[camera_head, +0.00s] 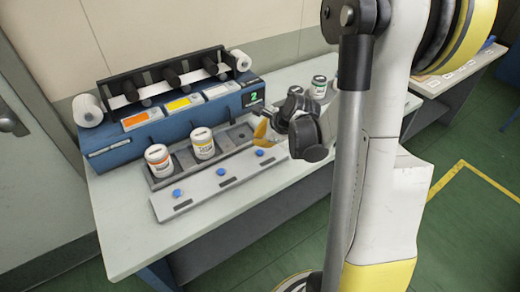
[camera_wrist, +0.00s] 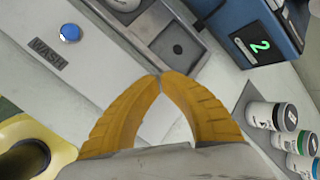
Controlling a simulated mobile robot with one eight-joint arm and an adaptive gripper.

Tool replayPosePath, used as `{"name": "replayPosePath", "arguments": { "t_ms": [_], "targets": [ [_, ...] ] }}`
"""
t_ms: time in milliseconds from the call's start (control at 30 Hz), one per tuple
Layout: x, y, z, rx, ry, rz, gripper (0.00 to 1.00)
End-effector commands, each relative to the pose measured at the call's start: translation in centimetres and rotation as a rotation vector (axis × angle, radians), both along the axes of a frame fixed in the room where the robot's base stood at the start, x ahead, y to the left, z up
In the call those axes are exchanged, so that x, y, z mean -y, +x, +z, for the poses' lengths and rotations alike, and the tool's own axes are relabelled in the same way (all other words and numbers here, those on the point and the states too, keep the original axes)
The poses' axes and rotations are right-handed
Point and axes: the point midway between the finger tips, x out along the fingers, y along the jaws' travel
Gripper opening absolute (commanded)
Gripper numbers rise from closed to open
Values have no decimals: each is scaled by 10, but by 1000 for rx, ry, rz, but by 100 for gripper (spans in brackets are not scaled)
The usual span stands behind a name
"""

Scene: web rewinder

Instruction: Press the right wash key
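The blue machine (camera_head: 160,128) stands on the table with a pale key panel (camera_head: 205,188) in front. The panel carries three round blue keys: left (camera_head: 178,193), middle (camera_head: 221,171) and right (camera_head: 260,153). In the wrist view one blue key (camera_wrist: 70,32), seemingly the right one, sits beside a dark WASH label (camera_wrist: 48,54) at upper left. My gripper (camera_head: 260,133) is above the right end of the tray, near the right key. In the wrist view its yellow fingertips (camera_wrist: 160,76) meet, with nothing between them. They are apart from the key.
A grey tray (camera_head: 158,181) holds two jars, with orange (camera_head: 158,160) and yellow (camera_head: 203,143) labels; its right socket (camera_wrist: 179,48) is empty. A green "2" display (camera_wrist: 260,45) is at the machine's right end. Several jars (camera_wrist: 270,115) stand on the table to the right.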

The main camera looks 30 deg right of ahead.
Motion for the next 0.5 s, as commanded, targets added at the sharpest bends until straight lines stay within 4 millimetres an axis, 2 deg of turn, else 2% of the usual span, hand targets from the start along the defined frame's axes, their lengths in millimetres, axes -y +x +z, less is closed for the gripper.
{"name": "replayPosePath", "arguments": {
  "t_ms": [33, 233, 500],
  "targets": [
    [0, 0, 9, 0, 0, 0, 0],
    [0, 0, 28, 0, 0, 0, 0],
    [0, 0, 29, 0, 0, 0, 0]
  ]
}}
